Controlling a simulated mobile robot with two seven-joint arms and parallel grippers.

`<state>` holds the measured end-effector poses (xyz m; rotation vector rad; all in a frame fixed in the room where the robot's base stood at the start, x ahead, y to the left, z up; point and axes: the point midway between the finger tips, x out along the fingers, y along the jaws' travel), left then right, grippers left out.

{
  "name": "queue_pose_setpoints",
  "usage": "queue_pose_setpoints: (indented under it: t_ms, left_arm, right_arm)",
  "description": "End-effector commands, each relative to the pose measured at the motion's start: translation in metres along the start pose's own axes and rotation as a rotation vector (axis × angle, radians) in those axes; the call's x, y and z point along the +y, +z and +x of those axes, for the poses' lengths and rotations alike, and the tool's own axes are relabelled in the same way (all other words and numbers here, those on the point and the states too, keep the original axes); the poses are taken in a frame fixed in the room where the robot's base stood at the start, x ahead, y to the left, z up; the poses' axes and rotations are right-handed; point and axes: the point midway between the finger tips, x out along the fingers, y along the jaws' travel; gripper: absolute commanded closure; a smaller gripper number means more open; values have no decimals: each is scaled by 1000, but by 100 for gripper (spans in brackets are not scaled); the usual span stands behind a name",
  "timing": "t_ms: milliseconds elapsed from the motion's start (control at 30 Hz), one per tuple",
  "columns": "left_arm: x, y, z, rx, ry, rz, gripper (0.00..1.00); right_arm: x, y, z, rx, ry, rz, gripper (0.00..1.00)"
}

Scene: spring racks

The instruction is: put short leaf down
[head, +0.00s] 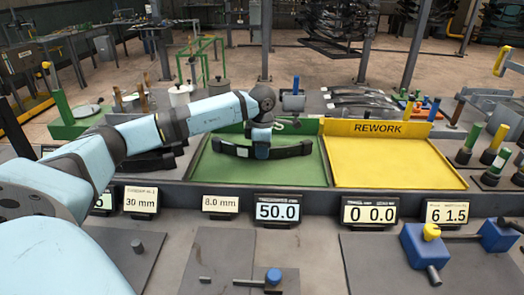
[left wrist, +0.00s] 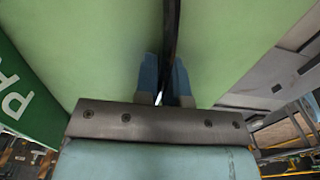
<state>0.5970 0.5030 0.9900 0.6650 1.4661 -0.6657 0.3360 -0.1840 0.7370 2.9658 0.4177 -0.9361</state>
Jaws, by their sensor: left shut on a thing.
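The short leaf (head: 286,152) is a dark, slightly curved bar lying crosswise over the green tray (head: 230,175). My left gripper (head: 261,152) is shut on the leaf near its middle, coming down from above. In the left wrist view, the leaf (left wrist: 172,35) is a thin dark strip seen edge-on between the two blue fingers (left wrist: 165,85), with the green tray (left wrist: 100,50) behind it. I cannot tell whether the leaf touches the tray floor. My arm and gripper hide part of the tray's back wall and sign. My right gripper is not in view.
The yellow REWORK tray (head: 390,165) stands empty to the right. Several displays, one reading 50.0 (head: 278,209), line the front edge. Blue fixtures (head: 425,248) sit at the front right. Coloured-handled gauges (head: 492,150) stand at the right. Dark leaves (head: 360,103) lie behind the trays.

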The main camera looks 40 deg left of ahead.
Motion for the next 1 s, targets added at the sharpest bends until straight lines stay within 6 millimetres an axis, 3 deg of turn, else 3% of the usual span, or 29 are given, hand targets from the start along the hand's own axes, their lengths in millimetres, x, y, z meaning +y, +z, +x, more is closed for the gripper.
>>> queue_pose_setpoints:
  t_ms: [100,133,233,633,1000]
  left_arm:
    - [0,0,1,-2,2,-1,100]
    - [0,0,3,0,0,0,87]
    - [0,0,2,0,0,0,64]
    - [0,0,-8,-2,2,0,64]
    - [1,0,-82,-2,2,-1,64]
  right_arm:
    - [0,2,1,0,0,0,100]
    - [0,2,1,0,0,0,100]
    - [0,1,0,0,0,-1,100]
    - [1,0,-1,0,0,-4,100]
    - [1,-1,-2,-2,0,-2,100]
